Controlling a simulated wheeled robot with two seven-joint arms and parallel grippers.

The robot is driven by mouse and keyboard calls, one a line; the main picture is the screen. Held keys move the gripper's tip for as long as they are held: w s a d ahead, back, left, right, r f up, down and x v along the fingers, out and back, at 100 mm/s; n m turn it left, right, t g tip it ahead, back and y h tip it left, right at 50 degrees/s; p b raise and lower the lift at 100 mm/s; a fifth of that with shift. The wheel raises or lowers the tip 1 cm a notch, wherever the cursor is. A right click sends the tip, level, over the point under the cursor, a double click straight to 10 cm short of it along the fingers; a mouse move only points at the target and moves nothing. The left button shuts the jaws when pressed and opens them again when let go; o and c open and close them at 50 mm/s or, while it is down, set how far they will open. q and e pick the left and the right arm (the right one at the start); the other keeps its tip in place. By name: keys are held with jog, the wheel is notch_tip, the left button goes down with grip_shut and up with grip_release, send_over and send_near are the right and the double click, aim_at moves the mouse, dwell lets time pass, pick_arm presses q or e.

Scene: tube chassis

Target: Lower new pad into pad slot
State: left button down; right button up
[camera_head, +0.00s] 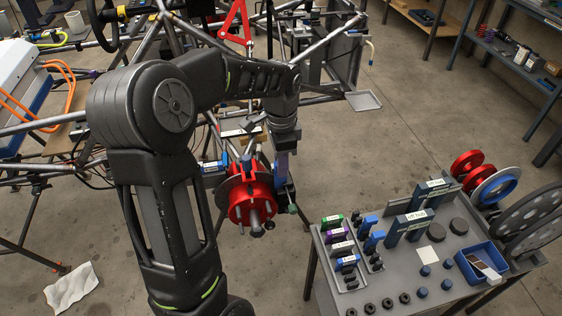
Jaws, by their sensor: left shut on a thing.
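The red wheel hub (250,205) with its dark brake disc sits on the tube chassis near the picture's middle. A dark blue upright part (284,187), apparently the caliper with the pad slot, stands at the hub's right side. My left gripper (284,148) points down directly above this part, its wrist bent over from the upper left. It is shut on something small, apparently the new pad. The pad's outline and the slot opening are too small and covered to make out, so I cannot tell whether they touch. My right gripper is not in view.
A grey work table (330,285) at lower right holds small labelled blocks, larger blue blocks (410,225), a blue bin (481,262) and discs. Chassis tubes (180,45) run behind my arm. A white cloth (71,287) lies on the floor. Open floor lies right of the hub.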

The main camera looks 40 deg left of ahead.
pick_arm(q)
jog(key=shift+f, duration=0.5)
dwell(1.2)
jog(key=shift+f, duration=0.1)
dwell(0.4)
jog(key=shift+f+b, duration=1)
jog(key=shift+f, duration=0.45)
jog(key=shift+r, duration=0.15)
jog(key=shift+r+p, duration=0.85)
jog(key=shift+r, duration=0.05)
